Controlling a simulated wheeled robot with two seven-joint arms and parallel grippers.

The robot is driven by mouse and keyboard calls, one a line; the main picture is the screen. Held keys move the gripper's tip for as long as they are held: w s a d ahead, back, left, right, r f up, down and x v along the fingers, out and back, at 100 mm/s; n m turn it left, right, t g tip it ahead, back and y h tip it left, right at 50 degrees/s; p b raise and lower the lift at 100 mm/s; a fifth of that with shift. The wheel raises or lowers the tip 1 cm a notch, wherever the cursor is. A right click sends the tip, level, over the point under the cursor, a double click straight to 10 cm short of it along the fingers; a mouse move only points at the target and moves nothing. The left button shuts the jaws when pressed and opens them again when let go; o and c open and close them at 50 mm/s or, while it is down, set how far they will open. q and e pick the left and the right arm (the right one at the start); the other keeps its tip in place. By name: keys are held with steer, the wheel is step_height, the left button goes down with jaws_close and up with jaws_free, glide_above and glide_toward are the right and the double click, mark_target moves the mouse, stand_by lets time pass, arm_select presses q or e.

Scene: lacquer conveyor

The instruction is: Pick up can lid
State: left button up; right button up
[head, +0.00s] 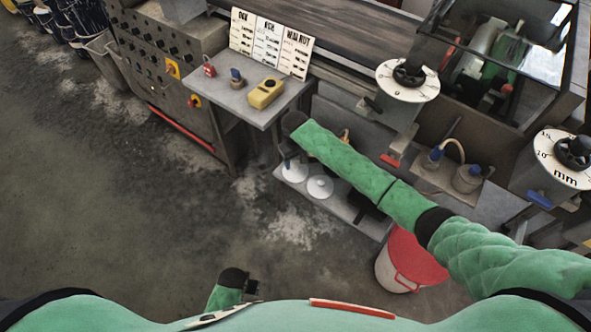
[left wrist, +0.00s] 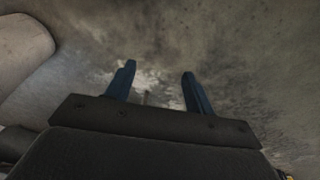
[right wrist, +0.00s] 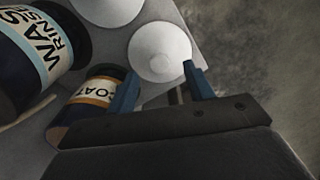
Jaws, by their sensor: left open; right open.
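Two white round lids with small centre knobs lie on a low grey shelf. In the head view, one lid (head: 320,187) is nearer the shelf's front and the other lid (head: 292,172) is up and left of it. In the right wrist view, one white lid (right wrist: 160,50) lies just beyond my right gripper (right wrist: 160,76), whose blue fingers are open and empty. Another white disc (right wrist: 107,10) is cut by the top edge. My left gripper (left wrist: 158,72) is open and empty over the concrete floor, far from the lids. It shows low in the head view (head: 252,286).
Beside the lid, the right wrist view shows a can labelled COAT (right wrist: 95,92) and a larger dark can labelled WASH RINSE (right wrist: 40,45). A side table (head: 225,98) stands above the shelf. A red-topped bin (head: 410,262) is right of it.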

mark_target(296, 167)
step_height(296, 167, down, 4)
steer(key=shift+r+p, duration=0.25)
steer(key=shift+p, duration=0.4)
steer(key=shift+f, duration=0.45)
steer(key=c, duration=1)
arm_select(q)
steer(key=f, duration=0.1)
steer(key=s+f, duration=0.1)
steer(key=f, duration=0.1)
steer(key=s+a+f, duration=0.1)
steer(key=f, duration=0.1)
steer(key=shift+f, duration=0.25)
arm_select(e)
steer(key=shift+r, duration=0.1)
